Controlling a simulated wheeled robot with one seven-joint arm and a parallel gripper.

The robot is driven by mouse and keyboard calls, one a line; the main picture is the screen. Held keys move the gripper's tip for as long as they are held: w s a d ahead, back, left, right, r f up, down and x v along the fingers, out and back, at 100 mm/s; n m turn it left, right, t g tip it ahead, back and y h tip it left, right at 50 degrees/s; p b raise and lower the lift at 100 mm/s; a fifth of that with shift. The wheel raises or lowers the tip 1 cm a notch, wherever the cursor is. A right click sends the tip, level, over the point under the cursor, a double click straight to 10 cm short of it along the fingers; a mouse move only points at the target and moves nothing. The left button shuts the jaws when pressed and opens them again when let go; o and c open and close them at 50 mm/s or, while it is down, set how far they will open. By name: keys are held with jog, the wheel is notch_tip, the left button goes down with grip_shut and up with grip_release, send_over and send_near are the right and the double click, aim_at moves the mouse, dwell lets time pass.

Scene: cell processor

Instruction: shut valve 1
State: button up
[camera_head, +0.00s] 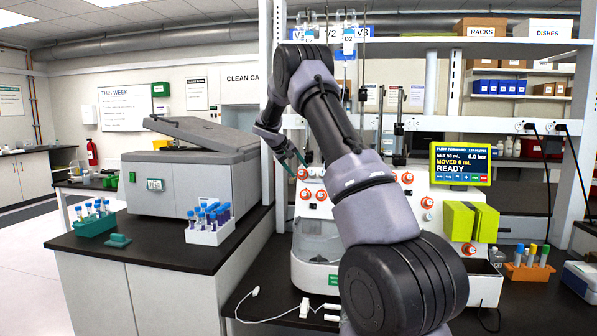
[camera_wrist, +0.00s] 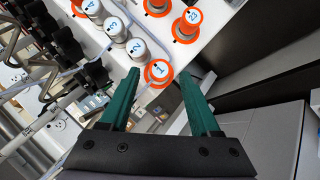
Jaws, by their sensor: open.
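Valve 1 (camera_wrist: 157,72) is a round knob with a white cap marked "1" and an orange ring. In the wrist view it sits between the tips of my gripper's green fingers (camera_wrist: 158,80), which are apart with the knob seen in the gap. I cannot tell whether either finger touches it. In the head view my gripper (camera_head: 298,158) is at the upper left of the white processor panel (camera_head: 458,205), close to an orange-ringed knob (camera_head: 303,173). My arm hides the middle of the panel.
Grey-ringed knobs marked 2 (camera_wrist: 135,48) and 3 (camera_wrist: 114,27) run in a row from valve 1. Another orange-ringed knob (camera_wrist: 187,25) is close by. A pump display (camera_head: 460,164) reads "READY". A grey centrifuge-like box (camera_head: 180,180) and a tube rack (camera_head: 209,236) stand at left.

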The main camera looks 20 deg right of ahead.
jog(key=v, duration=0.9)
jog(key=shift+a+r, duration=0.15)
jog(key=shift+r, duration=0.05)
jog(key=shift+s, duration=0.1)
jog(key=s+a+r+m+y, duration=0.1)
jog(key=s+a+r+y, duration=0.15)
jog(key=s, duration=0.55)
jog(key=s+a+r+t+y, duration=0.1)
jog(key=s+a+r+y, duration=0.15)
jog(key=s, duration=0.65)
jog(key=s+a+r+m+y, duration=0.15)
jog(key=s+r, duration=0.25)
jog(key=s, duration=0.4)
jog(key=s+a+f+t+y, duration=0.1)
jog(key=s+a, duration=0.3)
jog(key=s, duration=0.6)
jog(key=s+a+f+t+y, duration=0.1)
jog(key=s+a, duration=0.3)
jog(key=s, duration=0.7)
jog(key=shift+f+y, duration=0.75)
jog(key=shift+f, duration=0.1)
